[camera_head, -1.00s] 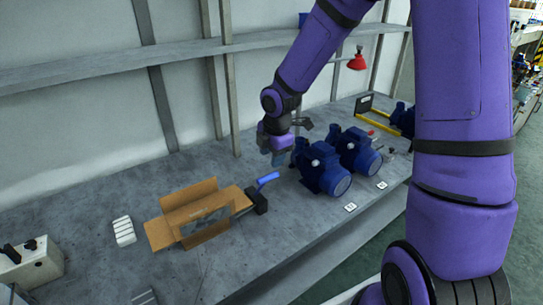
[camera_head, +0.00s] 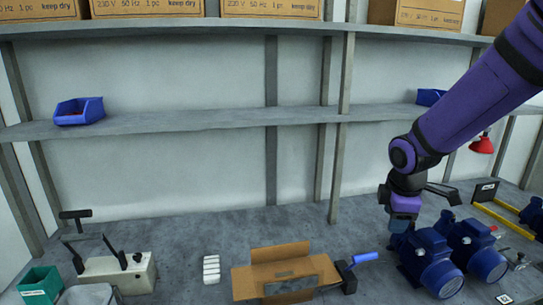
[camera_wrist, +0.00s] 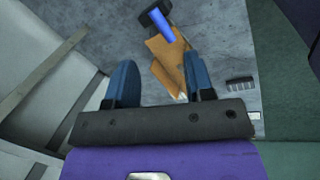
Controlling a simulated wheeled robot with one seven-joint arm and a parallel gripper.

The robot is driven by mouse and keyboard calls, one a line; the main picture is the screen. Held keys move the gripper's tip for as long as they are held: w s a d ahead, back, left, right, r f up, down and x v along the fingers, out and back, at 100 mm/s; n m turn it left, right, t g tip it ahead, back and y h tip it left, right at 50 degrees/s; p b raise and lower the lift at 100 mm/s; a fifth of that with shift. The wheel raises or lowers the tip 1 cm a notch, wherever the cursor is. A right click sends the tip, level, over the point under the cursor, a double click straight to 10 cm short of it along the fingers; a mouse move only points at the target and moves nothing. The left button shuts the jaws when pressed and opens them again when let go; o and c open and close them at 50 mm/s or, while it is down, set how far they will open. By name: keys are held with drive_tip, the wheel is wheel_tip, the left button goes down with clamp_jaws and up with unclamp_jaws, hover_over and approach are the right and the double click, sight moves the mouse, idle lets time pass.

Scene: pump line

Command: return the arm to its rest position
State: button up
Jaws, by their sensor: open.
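My purple arm reaches in from the right in the head view. My gripper (camera_head: 402,220) hangs pointing down, just left of the blue pumps and above the grey bench (camera_head: 190,228). In the wrist view my gripper (camera_wrist: 162,88) shows two blue fingers set wide apart with nothing between them. The bench and part of an open cardboard box (camera_wrist: 168,62) lie beyond the fingers. A blue-handled tool (camera_wrist: 158,24) shows near the top.
Blue pumps (camera_head: 430,262) stand close by at the right. The open cardboard box (camera_head: 262,276) and blue-handled tool (camera_head: 363,258) lie on the bench. A shelf (camera_head: 200,124) with a blue bin (camera_head: 79,111) runs behind. A white fixture (camera_head: 118,272) and green bin (camera_head: 40,285) are left.

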drive_tip(key=s+r+m+t, duration=0.1)
drive_tip(key=s+r+m, duration=0.6)
drive_tip(key=s, duration=0.4)
drive_tip(key=s+d+r+m+t+y, duration=0.1)
drive_tip(key=s+r+m, duration=0.7)
drive_tip(key=s, duration=0.3)
drive_tip(key=shift+s+r, duration=0.15)
drive_tip(key=shift+s, duration=0.2)
drive_tip(key=shift+d, duration=0.1)
